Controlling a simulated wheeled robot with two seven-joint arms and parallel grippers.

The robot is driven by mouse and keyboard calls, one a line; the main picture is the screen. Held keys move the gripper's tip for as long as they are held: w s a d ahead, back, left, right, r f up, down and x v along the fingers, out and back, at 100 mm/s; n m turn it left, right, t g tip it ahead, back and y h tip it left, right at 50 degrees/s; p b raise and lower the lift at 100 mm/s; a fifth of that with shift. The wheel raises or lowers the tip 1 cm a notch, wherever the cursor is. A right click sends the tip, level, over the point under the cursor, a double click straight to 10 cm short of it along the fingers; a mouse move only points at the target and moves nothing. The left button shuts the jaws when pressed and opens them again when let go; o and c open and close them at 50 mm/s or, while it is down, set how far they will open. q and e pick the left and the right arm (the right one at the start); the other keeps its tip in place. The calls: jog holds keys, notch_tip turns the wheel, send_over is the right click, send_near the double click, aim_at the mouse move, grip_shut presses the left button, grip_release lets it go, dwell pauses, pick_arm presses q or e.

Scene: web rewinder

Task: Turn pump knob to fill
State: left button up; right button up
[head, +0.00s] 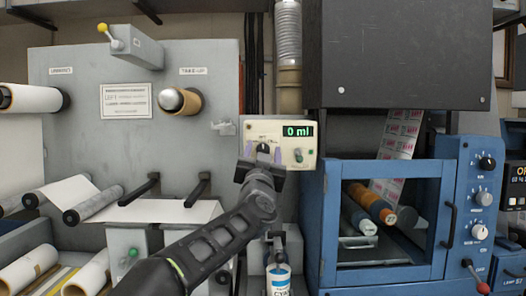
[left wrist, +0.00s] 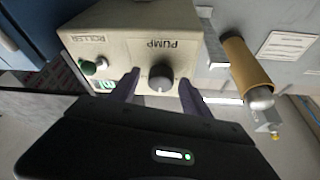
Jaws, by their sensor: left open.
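The pump box (head: 302,131) is a cream control box with a green display (head: 298,131) reading "0 ml". In the left wrist view the box appears upside down, with the word "PUMP" by a dark round pump knob (left wrist: 160,77). My left gripper (head: 263,157) is in front of the box's left part. In the left wrist view its two purple-grey fingers (left wrist: 159,88) are open, one on each side of the knob, with gaps visible. Whether the fingertips touch the box face is unclear. My right gripper is out of view.
A green switch (head: 298,153) sits to the right of the knob. A cyan-labelled bottle (head: 278,281) stands below the box. A blue cabinet (head: 331,225) is at right, and a grey panel (head: 75,125) with rollers is at left.

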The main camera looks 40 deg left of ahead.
pick_arm(q)
jog(key=shift+c, duration=0.4)
grip_shut()
dwell(0.4)
jog(key=shift+r+m+h+p, duration=0.15)
jog(key=shift+m+h+p, duration=0.45)
jog(key=shift+m, duration=0.4)
jog(key=m+h+p, duration=0.1)
jog(key=m, duration=0.1)
jog(key=m+p, duration=0.1)
jog(key=m, duration=0.1)
jog(key=shift+s+t+h, duration=0.1)
jog(key=shift+t+h, duration=0.3)
jog(key=m+h, duration=0.1)
jog(key=m, duration=0.2)
jog(key=shift+h+p, duration=0.3)
jog(key=shift+p, duration=0.05)
jog(key=shift+m+h, duration=0.4)
jog(key=shift+m, duration=1.1)
jog(key=shift+g, duration=0.3)
